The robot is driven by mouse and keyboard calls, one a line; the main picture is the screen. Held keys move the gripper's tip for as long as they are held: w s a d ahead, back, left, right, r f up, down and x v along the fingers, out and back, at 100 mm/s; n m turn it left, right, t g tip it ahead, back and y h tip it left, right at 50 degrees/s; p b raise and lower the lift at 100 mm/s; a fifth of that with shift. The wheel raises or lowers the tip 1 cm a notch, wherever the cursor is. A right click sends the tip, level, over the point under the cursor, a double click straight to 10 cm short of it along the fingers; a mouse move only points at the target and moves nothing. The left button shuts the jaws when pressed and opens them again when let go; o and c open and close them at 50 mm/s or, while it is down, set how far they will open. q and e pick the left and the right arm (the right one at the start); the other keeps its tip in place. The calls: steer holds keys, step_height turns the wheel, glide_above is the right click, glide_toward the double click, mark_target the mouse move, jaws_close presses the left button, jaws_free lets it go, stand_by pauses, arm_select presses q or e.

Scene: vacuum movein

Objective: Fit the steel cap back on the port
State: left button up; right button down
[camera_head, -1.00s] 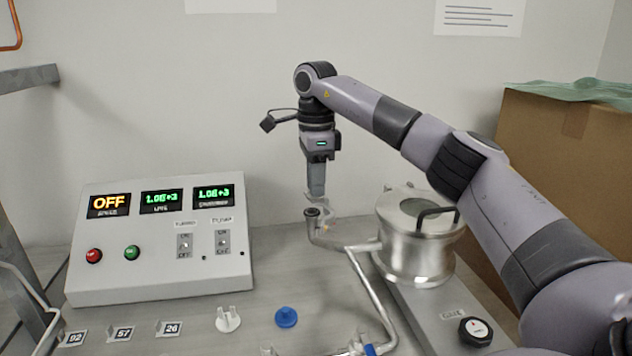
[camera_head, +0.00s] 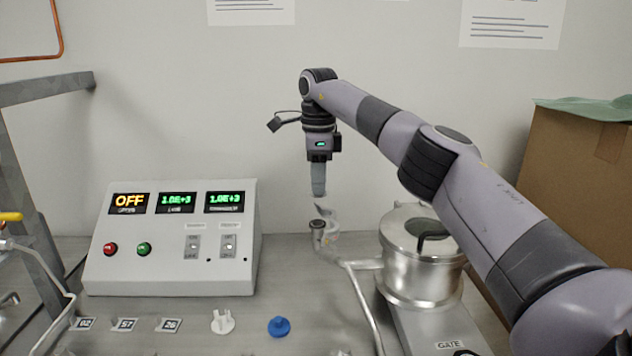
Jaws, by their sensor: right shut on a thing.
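My right gripper (camera_head: 319,194) points straight down above the port (camera_head: 318,226), a short upright steel pipe end with a dark rim. A small gap shows between the fingertips and the rim. The gripper is shut, on what looks like the steel cap, but the held piece is too small and hidden by the fingers to make out clearly. A curved steel piece (camera_head: 331,215), perhaps an open clamp, stands at the port's right side. My left gripper is out of view.
A steel chamber (camera_head: 420,277) stands right of the port, joined by pipe. A control box (camera_head: 172,268) with "OFF" is at left. A white winged part (camera_head: 222,321) and a blue cap (camera_head: 279,326) lie in front. A cardboard box (camera_head: 575,190) is behind my right arm.

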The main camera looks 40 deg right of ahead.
steer(key=shift+w, duration=0.15)
steer(key=shift+f, duration=3.05)
steer(key=shift+f, duration=0.6)
steer(key=c, duration=0.9)
jaws_free()
steer(key=shift+c, duration=0.2)
step_height(320, 180, up, 7)
steer(key=shift+r, duration=0.1)
